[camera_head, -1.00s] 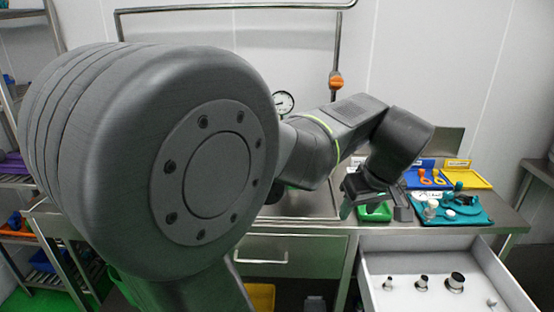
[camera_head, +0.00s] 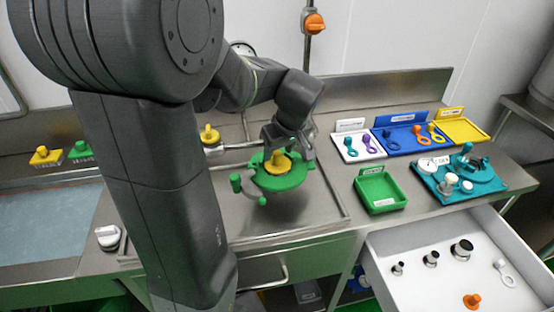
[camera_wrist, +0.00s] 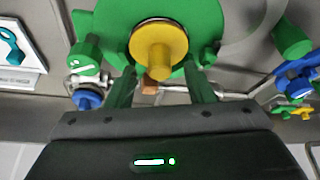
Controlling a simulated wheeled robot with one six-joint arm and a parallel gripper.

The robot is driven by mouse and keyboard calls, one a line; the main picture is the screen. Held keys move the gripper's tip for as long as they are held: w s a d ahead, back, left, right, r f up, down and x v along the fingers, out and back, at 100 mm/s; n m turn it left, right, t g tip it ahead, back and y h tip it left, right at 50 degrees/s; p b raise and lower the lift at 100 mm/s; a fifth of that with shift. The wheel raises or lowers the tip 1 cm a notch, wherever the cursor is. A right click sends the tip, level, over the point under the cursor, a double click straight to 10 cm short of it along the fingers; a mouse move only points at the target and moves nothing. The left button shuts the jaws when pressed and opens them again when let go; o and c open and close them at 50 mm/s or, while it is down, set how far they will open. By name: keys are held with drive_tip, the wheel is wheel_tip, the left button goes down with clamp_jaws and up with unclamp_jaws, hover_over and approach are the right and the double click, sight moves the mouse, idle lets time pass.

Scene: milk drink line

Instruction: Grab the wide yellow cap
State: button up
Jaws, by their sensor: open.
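A yellow cap (camera_head: 278,162) with a wider base and a round knob sits on a green disc-shaped fixture (camera_head: 291,180) on the steel counter. In the wrist view the cap (camera_wrist: 158,50) is seen close up, with a dark ring around its base on the green disc (camera_wrist: 205,22). My gripper (camera_head: 285,142) is just above and behind the cap. In the wrist view its two green fingers (camera_wrist: 161,80) are apart and empty, pointing towards the cap, which lies ahead between them. I cannot tell whether they touch it.
A green tray (camera_head: 381,192) stands right of the fixture. Behind it are white, blue and yellow trays (camera_head: 463,130); a teal fixture tray (camera_head: 425,188) is further right. An open white drawer (camera_head: 450,285) juts out in front. Other yellow-topped parts (camera_head: 209,135) stand to the left.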

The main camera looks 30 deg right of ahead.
drive_tip(key=shift+x, duration=1.15)
drive_tip(key=shift+s, duration=0.1)
clamp_jaws()
